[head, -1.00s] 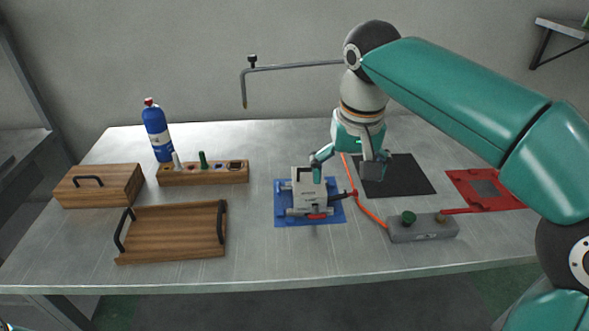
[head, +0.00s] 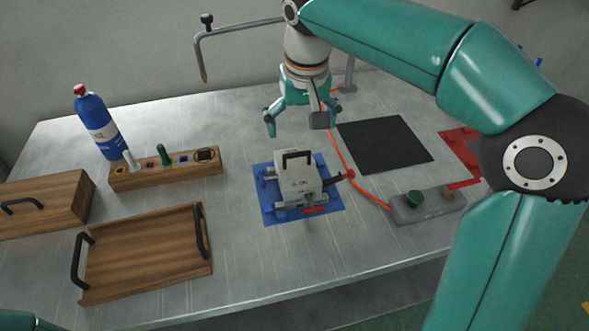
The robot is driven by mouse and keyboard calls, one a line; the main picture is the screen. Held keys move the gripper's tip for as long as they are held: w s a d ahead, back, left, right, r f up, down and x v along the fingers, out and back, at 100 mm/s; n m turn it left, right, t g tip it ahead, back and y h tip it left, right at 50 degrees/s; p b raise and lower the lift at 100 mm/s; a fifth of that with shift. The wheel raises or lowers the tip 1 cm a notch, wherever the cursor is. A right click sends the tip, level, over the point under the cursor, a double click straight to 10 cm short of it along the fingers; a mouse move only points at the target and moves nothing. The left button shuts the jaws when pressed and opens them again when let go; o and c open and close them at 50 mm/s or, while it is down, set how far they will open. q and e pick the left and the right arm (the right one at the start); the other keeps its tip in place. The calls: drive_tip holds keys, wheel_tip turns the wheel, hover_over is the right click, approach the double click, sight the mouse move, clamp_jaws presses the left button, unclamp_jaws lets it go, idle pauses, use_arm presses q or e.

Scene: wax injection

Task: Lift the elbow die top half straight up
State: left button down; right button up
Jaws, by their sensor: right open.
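The elbow die (head: 297,184) is a pale grey block on a blue mat (head: 270,214) near the middle of the table. A black handle (head: 298,155) stands on its top half. The die looks closed, with the halves stacked. My right gripper (head: 296,124) points down with its fingers spread and nothing between them. It is above and slightly behind the die, apart from the handle. My left gripper is out of view.
An orange hose (head: 345,168) runs past the die's right side to a grey control box (head: 428,205). A black mat (head: 386,145) and red plate (head: 462,150) lie right. A wooden tray (head: 150,252), tool block (head: 165,173), wooden box (head: 45,203) and blue bottle (head: 98,122) stand left.

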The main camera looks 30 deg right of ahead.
sight(296, 156)
drive_tip(key=f, duration=0.4)
drive_tip(key=w+f, duration=0.1)
drive_tip(key=f, duration=0.2)
drive_tip(key=shift+d+b, duration=0.15)
drive_tip(key=shift+b, duration=0.2)
drive_tip(key=shift+w+f, duration=0.2)
drive_tip(key=shift+f, duration=0.7)
drive_tip(key=shift+w+f, duration=0.2)
drive_tip(key=shift+f, duration=0.7)
drive_tip(key=shift+w+f, duration=0.2)
drive_tip(key=shift+f, duration=0.7)
drive_tip(key=c, duration=1.5)
drive_tip(key=shift+w+r, duration=0.1)
drive_tip(key=shift+c, duration=0.7)
drive_tip(key=shift+r, duration=0.15)
